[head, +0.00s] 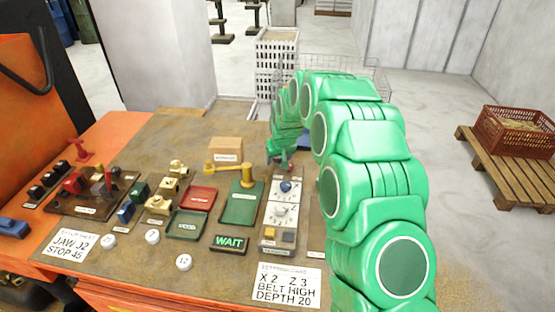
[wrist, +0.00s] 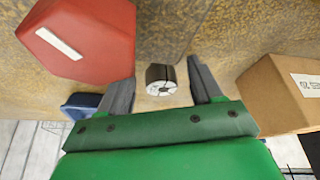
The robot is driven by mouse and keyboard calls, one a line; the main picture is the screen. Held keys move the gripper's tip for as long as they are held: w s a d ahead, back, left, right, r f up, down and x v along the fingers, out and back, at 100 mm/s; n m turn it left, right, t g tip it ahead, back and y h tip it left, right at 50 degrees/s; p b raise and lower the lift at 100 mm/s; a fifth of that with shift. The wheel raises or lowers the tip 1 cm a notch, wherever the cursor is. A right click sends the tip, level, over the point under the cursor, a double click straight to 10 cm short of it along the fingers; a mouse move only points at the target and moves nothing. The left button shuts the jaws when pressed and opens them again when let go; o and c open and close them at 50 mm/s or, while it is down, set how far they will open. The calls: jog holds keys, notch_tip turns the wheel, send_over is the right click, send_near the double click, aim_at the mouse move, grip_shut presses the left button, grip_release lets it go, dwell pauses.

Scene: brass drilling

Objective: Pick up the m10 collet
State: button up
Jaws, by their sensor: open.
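A small short cylinder (wrist: 160,80), dark on its side with a pale, slotted end face, lies on the brown bench top in the wrist view. It looks like a collet, but I cannot read an M10 mark on it. My gripper (wrist: 163,72) is open, with one dark finger on either side of the cylinder and visible gaps to it. In the head view my gripper (head: 280,163) is small and partly hidden by my green arm, and I cannot make out the collet there.
In the wrist view a red block (wrist: 85,38) with a white label lies left, a cardboard box (wrist: 285,92) right, and a blue object (wrist: 82,105) lower left. In the head view, trays, a control panel (head: 281,212) and white numbered discs (head: 184,262) occupy the bench front.

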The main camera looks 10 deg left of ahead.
jog(key=c, duration=1.2)
